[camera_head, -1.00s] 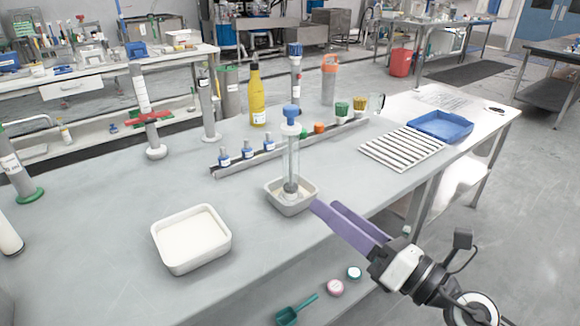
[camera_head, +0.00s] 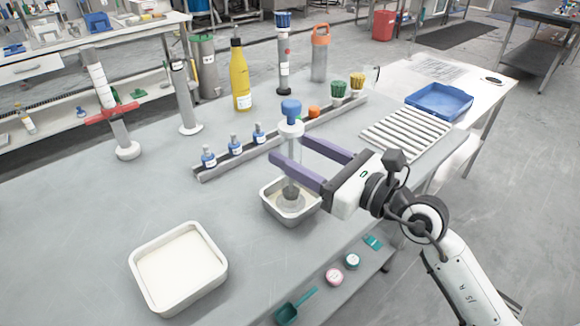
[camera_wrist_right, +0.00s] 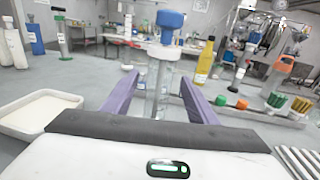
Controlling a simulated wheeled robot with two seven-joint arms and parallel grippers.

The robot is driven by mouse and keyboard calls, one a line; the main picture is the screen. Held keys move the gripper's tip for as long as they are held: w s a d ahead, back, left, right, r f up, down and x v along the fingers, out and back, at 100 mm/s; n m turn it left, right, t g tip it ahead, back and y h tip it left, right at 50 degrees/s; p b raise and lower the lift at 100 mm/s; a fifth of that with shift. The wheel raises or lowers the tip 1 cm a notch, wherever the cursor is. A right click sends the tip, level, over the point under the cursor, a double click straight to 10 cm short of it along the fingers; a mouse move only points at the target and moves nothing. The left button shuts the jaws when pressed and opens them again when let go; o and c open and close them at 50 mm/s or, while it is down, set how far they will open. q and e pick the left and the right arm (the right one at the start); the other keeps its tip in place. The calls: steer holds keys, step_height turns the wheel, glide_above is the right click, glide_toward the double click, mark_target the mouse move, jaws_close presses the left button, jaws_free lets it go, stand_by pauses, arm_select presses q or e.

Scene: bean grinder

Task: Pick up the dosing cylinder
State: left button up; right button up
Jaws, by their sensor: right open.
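The dosing cylinder (camera_head: 291,128) is a clear upright tube with a white collar and a blue top. It stands in a small grey-white tray (camera_head: 270,212) whose base holds a pale substance. My right gripper (camera_head: 288,150) is open, with its two purple fingers level and pointing at the tube. In the head view one finger passes on its near left side and the other on its far right side. In the right wrist view the cylinder (camera_wrist_right: 160,72) stands between the fingers, its blue top above them. Contact cannot be made out. My left gripper is out of view.
A larger white tray (camera_head: 217,276) sits at the front left. A rail (camera_head: 215,172) with several blue-capped small bottles runs behind the cylinder. A yellow bottle (camera_head: 240,80) and tall cylinders stand further back. A slatted rack (camera_head: 402,136) and a blue tray (camera_head: 438,97) lie to the right.

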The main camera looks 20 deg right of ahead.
steer(key=x, duration=0.5)
steer(key=shift+w+a+r+p, duration=0.1)
steer(key=shift+w+a+p, duration=0.05)
steer(key=shift+p, duration=0.2)
jaws_close()
